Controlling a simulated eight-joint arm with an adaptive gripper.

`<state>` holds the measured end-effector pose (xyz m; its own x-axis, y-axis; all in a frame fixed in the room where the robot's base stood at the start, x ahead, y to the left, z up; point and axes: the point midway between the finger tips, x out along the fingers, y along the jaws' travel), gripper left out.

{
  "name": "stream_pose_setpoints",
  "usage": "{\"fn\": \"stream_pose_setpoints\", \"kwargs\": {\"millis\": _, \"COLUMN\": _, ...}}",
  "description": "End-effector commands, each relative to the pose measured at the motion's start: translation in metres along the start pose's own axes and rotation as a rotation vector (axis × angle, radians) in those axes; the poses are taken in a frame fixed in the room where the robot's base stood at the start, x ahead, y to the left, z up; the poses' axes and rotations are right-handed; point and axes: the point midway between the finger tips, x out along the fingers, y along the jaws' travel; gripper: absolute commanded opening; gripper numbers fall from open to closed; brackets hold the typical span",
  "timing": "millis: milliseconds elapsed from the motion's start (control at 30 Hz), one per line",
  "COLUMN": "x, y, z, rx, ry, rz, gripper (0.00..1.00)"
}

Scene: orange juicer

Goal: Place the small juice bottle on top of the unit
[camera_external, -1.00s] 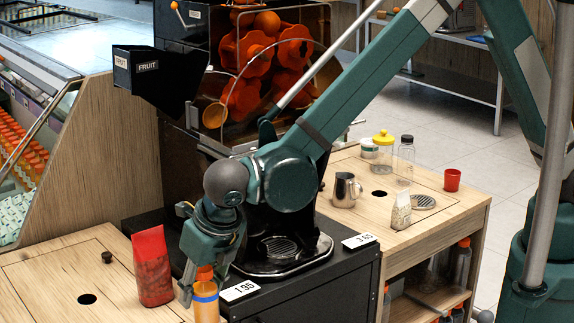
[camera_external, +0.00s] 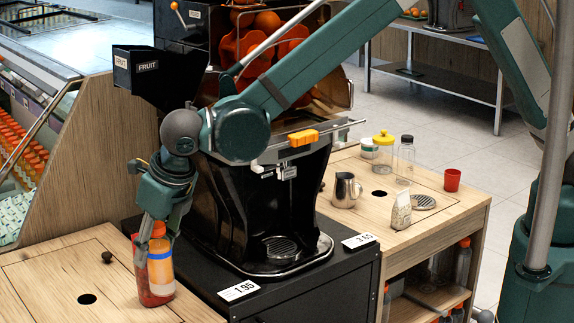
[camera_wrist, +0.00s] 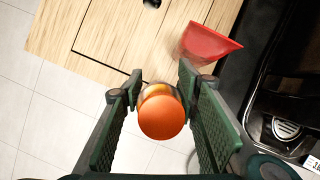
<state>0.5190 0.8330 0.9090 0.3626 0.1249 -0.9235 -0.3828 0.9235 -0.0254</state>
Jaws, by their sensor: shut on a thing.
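The small juice bottle (camera_external: 160,268) has an orange cap, orange juice and a blue band. In the wrist view the orange cap (camera_wrist: 161,117) shows between the two green finger pads of my gripper (camera_wrist: 160,105). The unit is the black juicer machine (camera_external: 230,215) on a black cabinet, to the right of the bottle. Its top is partly cut off by the picture edge and partly hidden by my arm.
A black fruit chute (camera_external: 150,75) juts left from the machine. Price cards (camera_external: 239,290) lie along the cabinet's front edge.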

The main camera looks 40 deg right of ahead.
Motion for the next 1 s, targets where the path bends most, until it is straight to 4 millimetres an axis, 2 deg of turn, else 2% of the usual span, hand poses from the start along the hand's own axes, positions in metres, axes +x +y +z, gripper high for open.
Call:
{"fn": "stream_pose_setpoints", "kwargs": {"millis": 233, "x": 0.009, "y": 0.000, "z": -0.004, "rx": 0.000, "ry": 0.000, "rz": 0.000, "gripper": 0.15}}
{"fn": "stream_pose_setpoints", "kwargs": {"millis": 633, "x": 0.054, "y": 0.002, "z": -0.022, "rx": 0.000, "ry": 0.000, "rz": 0.000, "gripper": 0.15}}
{"fn": "stream_pose_setpoints", "kwargs": {"millis": 1000, "x": 0.058, "y": 0.002, "z": -0.024, "rx": 0.001, "ry": 0.000, "rz": 0.000, "gripper": 0.15}}
